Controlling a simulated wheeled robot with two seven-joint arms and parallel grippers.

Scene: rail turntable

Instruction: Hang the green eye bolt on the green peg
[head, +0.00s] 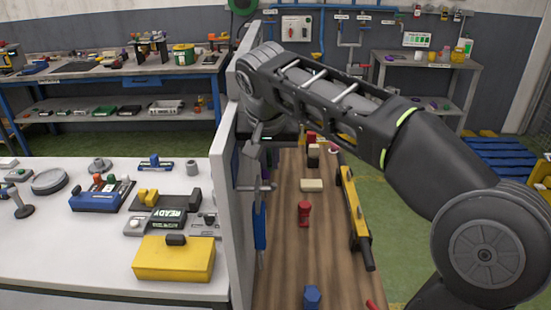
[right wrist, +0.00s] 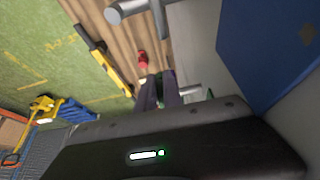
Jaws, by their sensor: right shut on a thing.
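My right gripper (right wrist: 158,82) is shut; its dark fingers show in the right wrist view. A small dark green bit, apparently the green eye bolt (right wrist: 168,75), shows at the fingertips, mostly hidden. In the head view the right gripper (head: 275,139) is small, close to the right face of the upright panel (head: 232,200), and its fingertips are hard to make out. I cannot make out a green peg in either view. A grey peg (right wrist: 190,90) sticks out near the fingers in the right wrist view. My left gripper is not in view.
The wooden bench (head: 285,255) right of the panel bears a red part (head: 304,213), a cream block (head: 311,185), a yellow level-like bar (head: 352,205) and a blue part (head: 312,296). Another grey peg (right wrist: 125,10) juts over the bench. A white table (head: 60,240) stands left.

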